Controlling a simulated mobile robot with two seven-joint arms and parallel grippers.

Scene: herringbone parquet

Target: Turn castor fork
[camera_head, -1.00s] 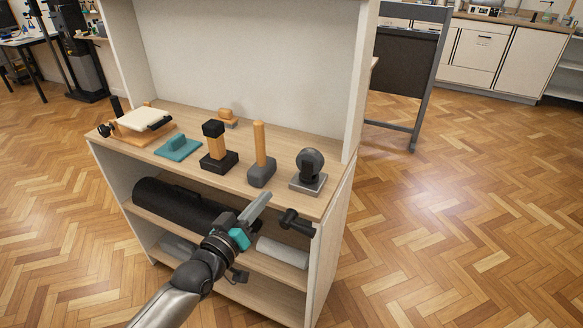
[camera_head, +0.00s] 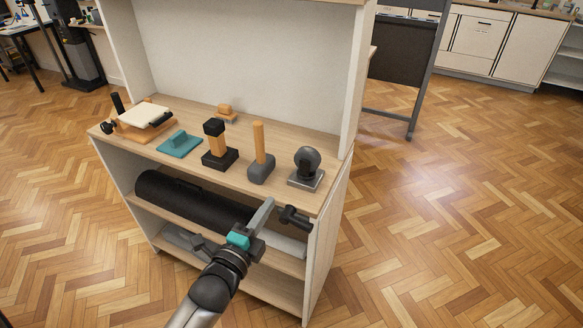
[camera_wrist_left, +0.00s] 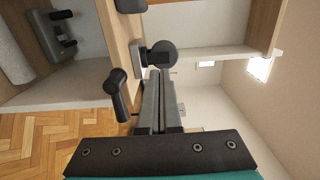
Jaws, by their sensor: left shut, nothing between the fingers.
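The castor (camera_head: 307,161) stands on the right end of the wooden worktop, with a dark round wheel above a grey square plate. It also shows in the left wrist view (camera_wrist_left: 162,54), just beyond the fingertips. My left gripper (camera_head: 267,205) is shut and empty in front of the worktop's front edge, below and left of the castor. Its two grey fingers (camera_wrist_left: 158,80) lie together in the left wrist view and look apart from the castor. The fork is hard to tell from the wheel. My right gripper is out of view.
A dark handle (camera_head: 293,215) juts out at the worktop's front edge, close to my left fingertips. A side panel (camera_head: 352,100) rises behind right.

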